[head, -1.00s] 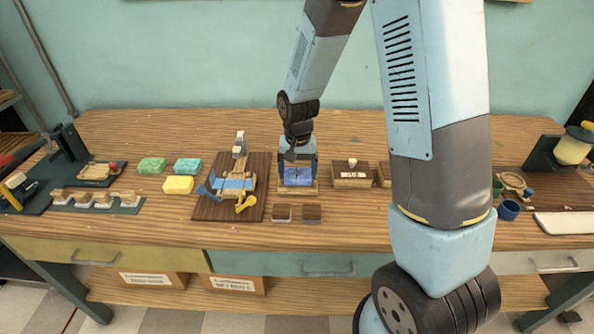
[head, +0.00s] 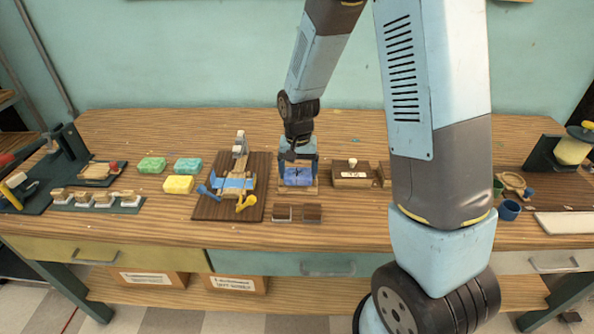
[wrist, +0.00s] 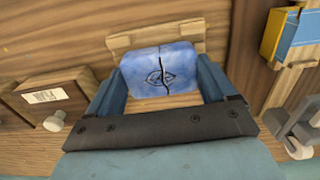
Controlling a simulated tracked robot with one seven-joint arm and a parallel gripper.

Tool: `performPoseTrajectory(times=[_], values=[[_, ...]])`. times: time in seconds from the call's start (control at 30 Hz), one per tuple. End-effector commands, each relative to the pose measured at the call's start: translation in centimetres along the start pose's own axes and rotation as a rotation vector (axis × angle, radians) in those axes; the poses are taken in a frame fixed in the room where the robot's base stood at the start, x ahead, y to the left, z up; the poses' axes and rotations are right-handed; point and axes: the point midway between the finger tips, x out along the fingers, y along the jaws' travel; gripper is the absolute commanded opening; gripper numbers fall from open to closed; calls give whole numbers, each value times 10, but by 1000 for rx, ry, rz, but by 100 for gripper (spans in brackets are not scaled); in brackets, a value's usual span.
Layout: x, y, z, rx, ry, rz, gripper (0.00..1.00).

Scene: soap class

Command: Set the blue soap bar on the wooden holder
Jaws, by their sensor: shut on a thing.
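The blue soap bar (head: 298,175) has a dark mark and a dark line across its top; it fills the middle of the wrist view (wrist: 160,71). My gripper (wrist: 159,80) is shut on it, one blue finger at each side. The wooden holder (wrist: 154,38) lies under and around the bar in the wrist view. In the head view its front edge (head: 298,190) shows just below the bar. I cannot tell whether the bar touches the holder.
A small labelled wooden box (head: 352,173) with a knob stands close to the right. A dark board (head: 211,208) with a blue and wooden device is at left. Green, teal and yellow bars lie farther left.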

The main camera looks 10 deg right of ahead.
Motion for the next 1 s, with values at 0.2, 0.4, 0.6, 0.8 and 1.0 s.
performPoseTrajectory(times=[0.2, 0.4, 0.6, 0.8, 1.0], values=[[0, 0, 0, 1, 0, 0, 52], [2, 0, 0, 1, 0, 0, 52], [4, 0, 0, 1, 0, 0, 52], [6, 1, 0, 1, 0, 0, 52], [8, 1, 0, 1, 0, 0, 52]])
